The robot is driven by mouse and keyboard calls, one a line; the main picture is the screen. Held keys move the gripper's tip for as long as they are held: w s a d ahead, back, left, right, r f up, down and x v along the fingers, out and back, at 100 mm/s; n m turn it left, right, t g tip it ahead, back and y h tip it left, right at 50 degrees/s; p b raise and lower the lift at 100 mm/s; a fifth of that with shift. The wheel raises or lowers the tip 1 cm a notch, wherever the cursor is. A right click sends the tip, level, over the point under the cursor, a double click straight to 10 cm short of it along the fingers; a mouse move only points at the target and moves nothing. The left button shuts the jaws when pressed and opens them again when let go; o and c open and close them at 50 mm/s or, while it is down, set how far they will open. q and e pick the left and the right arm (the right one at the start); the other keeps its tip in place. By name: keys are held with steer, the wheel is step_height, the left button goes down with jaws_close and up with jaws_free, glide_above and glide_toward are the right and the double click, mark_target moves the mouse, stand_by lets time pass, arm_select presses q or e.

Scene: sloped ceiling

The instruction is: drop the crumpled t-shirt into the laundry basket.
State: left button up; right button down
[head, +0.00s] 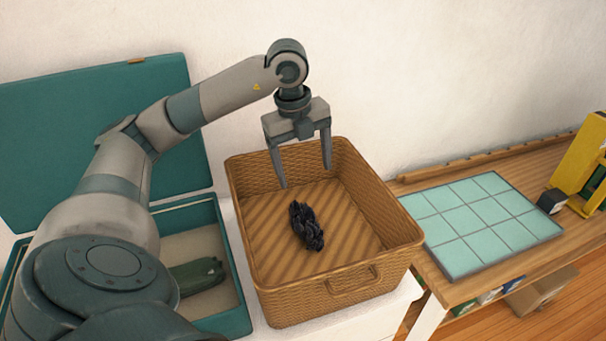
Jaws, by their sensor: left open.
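The crumpled t-shirt (306,226) is a small dark, near-black bundle. It lies on the slatted floor of the laundry basket (357,285), a tan woven rectangular basket on a white surface. My left gripper (306,178) is open and empty, pointing down over the far part of the basket. Its fingertips look level with the basket's inside, behind the t-shirt and apart from it. My right gripper is not in view.
An open teal case (236,322) with a dark green item (196,276) in it stands left of the basket. A wooden bench (550,165) at right holds a teal tiled panel (480,220) and a yellow object (580,165). A white wall rises behind.

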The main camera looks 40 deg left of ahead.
arm_select(q)
steer(key=shift+r, duration=0.15)
step_height(320, 180, up, 17)
steer(key=s+p, duration=0.1)
steer(key=s, duration=0.1)
steer(key=shift+s+a, duration=0.15)
steer(key=shift+a, duration=0.3)
stand_by(0.5)
stand_by(1.0)
